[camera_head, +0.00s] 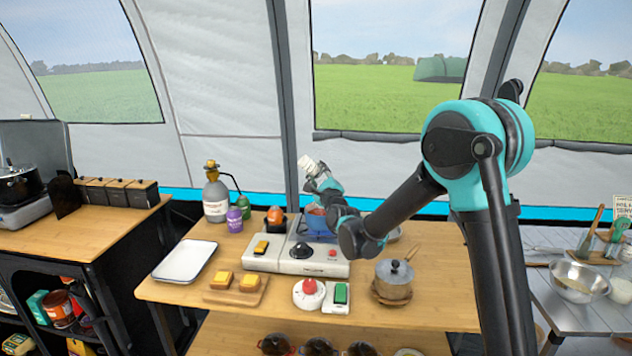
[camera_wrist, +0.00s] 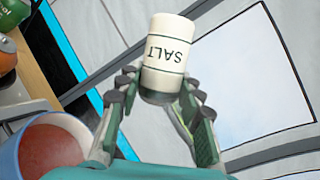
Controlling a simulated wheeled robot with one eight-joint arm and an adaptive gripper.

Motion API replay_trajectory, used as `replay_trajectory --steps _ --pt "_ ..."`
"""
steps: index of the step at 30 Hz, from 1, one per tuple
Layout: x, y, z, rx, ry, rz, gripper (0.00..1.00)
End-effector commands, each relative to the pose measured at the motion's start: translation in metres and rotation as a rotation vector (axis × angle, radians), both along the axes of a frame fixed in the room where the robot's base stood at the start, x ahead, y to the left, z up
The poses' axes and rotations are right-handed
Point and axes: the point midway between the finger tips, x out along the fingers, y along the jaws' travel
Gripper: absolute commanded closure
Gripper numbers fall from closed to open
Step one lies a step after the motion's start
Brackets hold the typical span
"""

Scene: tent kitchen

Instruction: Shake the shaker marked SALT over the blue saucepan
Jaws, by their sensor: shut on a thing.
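My gripper (camera_wrist: 160,88) is shut on the white shaker marked SALT (camera_wrist: 167,52). The word reads upside down in the wrist view, and a grey end sits between the fingers. In the head view the shaker (camera_head: 308,163) is tilted in my gripper (camera_head: 322,178), raised above the hob and the blue saucepan. The blue saucepan (camera_head: 318,226) stands on the back right of the hob, partly hidden by my arm. In the wrist view the saucepan (camera_wrist: 20,150) is at lower left with reddish contents, off to the side of the shaker.
The two-burner hob (camera_head: 290,262) sits mid-table. Near it are a grey gas bottle (camera_head: 215,197), purple and green shakers, a white tray (camera_head: 185,261), a board with yellow blocks (camera_head: 238,296), a red-topped timer (camera_head: 309,293) and a lidded grey pot (camera_head: 394,279).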

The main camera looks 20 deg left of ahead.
Motion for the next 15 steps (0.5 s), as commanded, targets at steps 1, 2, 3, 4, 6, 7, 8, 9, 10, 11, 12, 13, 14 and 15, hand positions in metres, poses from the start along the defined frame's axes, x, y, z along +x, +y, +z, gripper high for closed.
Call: replay_trajectory --steps 1,2,3,4,6,7,8,9,10,11,12,13,14,15 --pt "0.000 0.000 0.003 0.000 0.000 0.000 0.95" --pt "0.000 0.000 0.004 0.000 0.000 0.000 0.95" --pt "0.000 0.000 0.004 0.000 0.000 0.000 0.95" --pt "0.000 0.000 0.004 0.000 0.000 0.000 0.95" --pt "0.000 0.000 0.004 0.000 0.000 0.000 0.95" --pt "0.000 0.000 0.004 0.000 0.000 0.000 0.95" --pt "0.000 0.000 0.004 0.000 0.000 0.000 0.95" --pt "0.000 0.000 0.004 0.000 0.000 0.000 0.95" --pt "0.000 0.000 0.002 0.000 0.000 0.000 0.95" --pt "0.000 0.000 -0.001 0.000 0.000 0.000 0.95" --pt "0.000 0.000 -0.008 0.000 0.000 0.000 0.95" --pt "0.001 0.001 -0.014 0.000 0.000 0.000 0.95" --pt "0.000 0.000 -0.019 0.000 0.000 0.000 0.95" --pt "0.000 0.000 -0.027 0.000 0.000 0.000 0.95"
